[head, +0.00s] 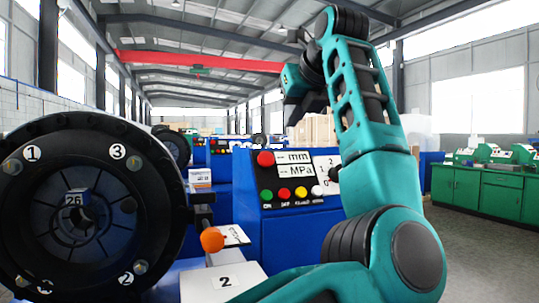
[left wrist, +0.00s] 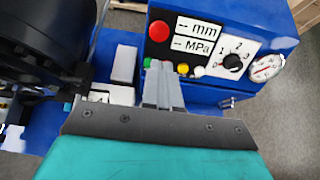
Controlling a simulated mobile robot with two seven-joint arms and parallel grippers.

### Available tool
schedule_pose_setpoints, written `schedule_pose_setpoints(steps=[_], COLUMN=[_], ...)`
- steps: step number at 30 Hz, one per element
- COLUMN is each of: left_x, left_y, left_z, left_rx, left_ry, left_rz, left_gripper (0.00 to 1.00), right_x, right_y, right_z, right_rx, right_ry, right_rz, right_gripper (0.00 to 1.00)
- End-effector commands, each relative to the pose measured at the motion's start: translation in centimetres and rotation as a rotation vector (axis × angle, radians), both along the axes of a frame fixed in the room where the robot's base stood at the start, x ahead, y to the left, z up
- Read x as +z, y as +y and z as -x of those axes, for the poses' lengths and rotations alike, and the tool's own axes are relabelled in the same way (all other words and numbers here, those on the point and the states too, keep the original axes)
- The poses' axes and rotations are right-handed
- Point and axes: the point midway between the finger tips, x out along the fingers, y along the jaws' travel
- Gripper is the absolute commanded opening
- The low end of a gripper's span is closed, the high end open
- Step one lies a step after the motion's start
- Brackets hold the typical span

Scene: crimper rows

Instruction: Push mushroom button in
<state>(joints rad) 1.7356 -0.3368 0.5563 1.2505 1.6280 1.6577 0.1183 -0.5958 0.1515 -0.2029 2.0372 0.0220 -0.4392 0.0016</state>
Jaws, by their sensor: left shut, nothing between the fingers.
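The red mushroom button (head: 265,158) is at the top left corner of the blue control box's panel (head: 267,183), left of the mm display. It also shows in the left wrist view (left wrist: 159,30), fully uncovered. My left gripper (left wrist: 159,66) is shut and empty. In the left wrist view its fingertips appear below the button, over the row of small buttons, and cover part of that row. No contact with the button shows. In the head view the gripper (head: 294,82) is up above the box, and its fingertips are hard to make out. My right gripper is not in view.
A black crimper head (head: 92,275) stands at the left, with an orange ball knob (head: 212,239) beside it. A dial (left wrist: 233,61) and a gauge (left wrist: 266,67) are right of the displays. Green cabinets (head: 483,193) stand at the far right, beyond open floor.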

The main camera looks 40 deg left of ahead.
Motion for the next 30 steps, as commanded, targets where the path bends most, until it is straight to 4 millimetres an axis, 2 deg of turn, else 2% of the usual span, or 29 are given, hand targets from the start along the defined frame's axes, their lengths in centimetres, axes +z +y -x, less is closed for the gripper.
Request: schedule_pose_setpoints(steps=[9, 14, 30], left_x=[0.0, -0.7, -6.5], left_y=[0.0, 0.8, 8.6], left_z=[0.0, -0.4, -4.3], left_rx=[0.000, 0.002, 0.003], left_ry=[-0.001, 0.002, 0.003], left_rz=[0.002, 0.002, 0.001], left_gripper=[0.00, 0.00, 0.00], right_x=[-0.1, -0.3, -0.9], right_y=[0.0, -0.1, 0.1], right_z=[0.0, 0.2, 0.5], right_rx=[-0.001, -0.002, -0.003], right_ry=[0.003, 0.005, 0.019], right_rz=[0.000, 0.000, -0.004], right_gripper=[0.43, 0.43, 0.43])
